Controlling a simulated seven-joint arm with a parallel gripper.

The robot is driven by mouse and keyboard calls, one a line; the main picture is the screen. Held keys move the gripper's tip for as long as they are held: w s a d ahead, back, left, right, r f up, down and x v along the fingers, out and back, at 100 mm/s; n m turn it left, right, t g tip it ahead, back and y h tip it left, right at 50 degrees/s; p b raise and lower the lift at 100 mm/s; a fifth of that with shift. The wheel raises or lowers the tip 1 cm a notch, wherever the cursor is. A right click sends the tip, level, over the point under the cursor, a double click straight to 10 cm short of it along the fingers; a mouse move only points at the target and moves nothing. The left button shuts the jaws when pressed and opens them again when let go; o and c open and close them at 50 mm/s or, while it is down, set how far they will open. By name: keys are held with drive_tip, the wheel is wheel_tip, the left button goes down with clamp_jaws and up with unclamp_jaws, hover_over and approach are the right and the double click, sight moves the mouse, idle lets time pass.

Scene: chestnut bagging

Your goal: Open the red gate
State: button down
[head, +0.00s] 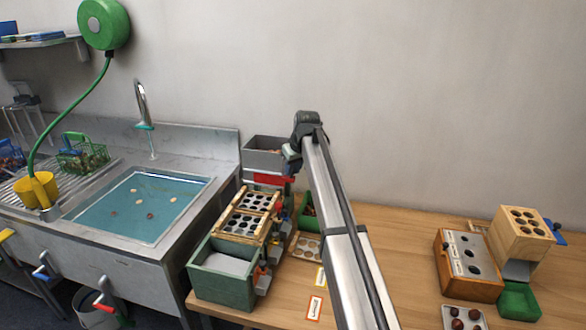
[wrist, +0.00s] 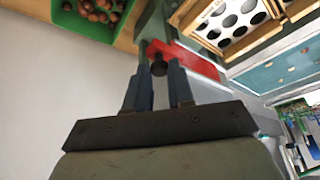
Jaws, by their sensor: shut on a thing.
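The red gate (head: 268,179) is a flat red strip at the front of the grey bin, beside the far end of the wooden rack. It also shows in the wrist view (wrist: 200,62), with a dark round knob (wrist: 158,66) at its end. My gripper (head: 290,160) is at the gate's right end in the head view. In the wrist view my gripper's two blue fingers (wrist: 163,78) stand on either side of the knob and are shut on it. The fingertips' contact is small and partly hidden in the head view.
The grey bin (head: 262,146) stands against the wall. The wooden rack with round holes (head: 233,223) sits close in front, above a green box (head: 203,285). A green tray of chestnuts (wrist: 62,14) is near my gripper. A sink (head: 95,248) is left; the right-hand table middle is clear.

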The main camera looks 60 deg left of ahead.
idle(0.3)
drive_tip(key=w+d, duration=0.3)
drive_tip(key=shift+w+d, duration=0.25)
drive_tip(key=shift+d, duration=0.05)
drive_tip(key=c, duration=1)
unclamp_jaws()
drive_tip(key=v, duration=1.3)
drive_tip(key=shift+d+r, duration=0.15)
drive_tip(key=shift+r, duration=0.2)
